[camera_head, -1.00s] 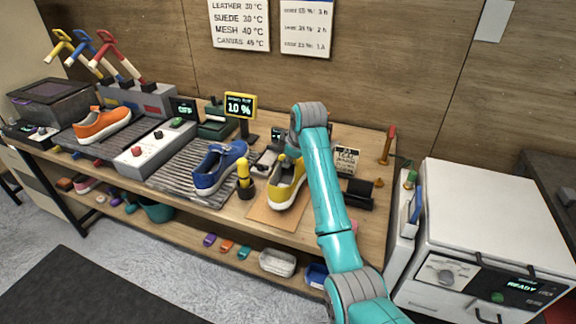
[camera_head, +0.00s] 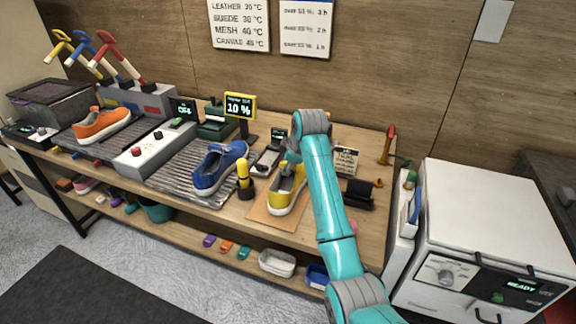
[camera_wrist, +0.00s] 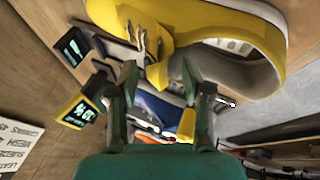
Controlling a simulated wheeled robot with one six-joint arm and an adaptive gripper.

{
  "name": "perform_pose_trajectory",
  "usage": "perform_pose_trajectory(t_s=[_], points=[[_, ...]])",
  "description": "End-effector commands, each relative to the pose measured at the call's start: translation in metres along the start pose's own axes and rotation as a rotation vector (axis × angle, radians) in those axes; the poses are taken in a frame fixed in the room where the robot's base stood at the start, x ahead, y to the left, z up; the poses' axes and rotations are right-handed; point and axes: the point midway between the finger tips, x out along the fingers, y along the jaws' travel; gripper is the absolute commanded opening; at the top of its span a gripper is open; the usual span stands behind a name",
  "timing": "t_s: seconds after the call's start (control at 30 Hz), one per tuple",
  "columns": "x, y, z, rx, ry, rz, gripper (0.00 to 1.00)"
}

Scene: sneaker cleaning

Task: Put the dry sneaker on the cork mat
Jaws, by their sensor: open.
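A yellow sneaker (camera_head: 284,196) with a white sole rests upright on the cork mat (camera_head: 262,213), near the table's front edge. The sneaker also fills the upper part of the wrist view (camera_wrist: 225,25). My gripper (camera_wrist: 158,82) is open, with its two green fingers apart beside the sneaker and nothing held between them. In the head view my arm mostly hides the gripper, behind and right of the sneaker. A blue sneaker (camera_head: 220,168) lies on the ribbed rack to the left, and an orange sneaker (camera_head: 102,124) sits further left.
A yellow-topped brush or bottle (camera_head: 244,180) stands between the blue sneaker and the mat. A display (camera_head: 240,105) reading 10 % stands behind. A black holder (camera_head: 357,194) and a small sign (camera_head: 345,161) are right of my arm. A white machine (camera_head: 490,230) stands at the right.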

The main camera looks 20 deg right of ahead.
Motion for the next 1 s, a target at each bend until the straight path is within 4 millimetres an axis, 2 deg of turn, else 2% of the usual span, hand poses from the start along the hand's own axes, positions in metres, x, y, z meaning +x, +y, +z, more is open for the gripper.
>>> perform_pose_trajectory(t_s=[0.3,0.5,0.7,1.0], points=[[-0.062,0.001,0.000,0.000,0.001,0.003,0.49],[-0.092,0.001,0.000,0.000,0.001,0.002,0.49],[-0.105,0.000,0.000,0.000,0.000,0.000,0.49],[-0.106,0.000,0.000,0.000,0.000,0.000,0.49]])
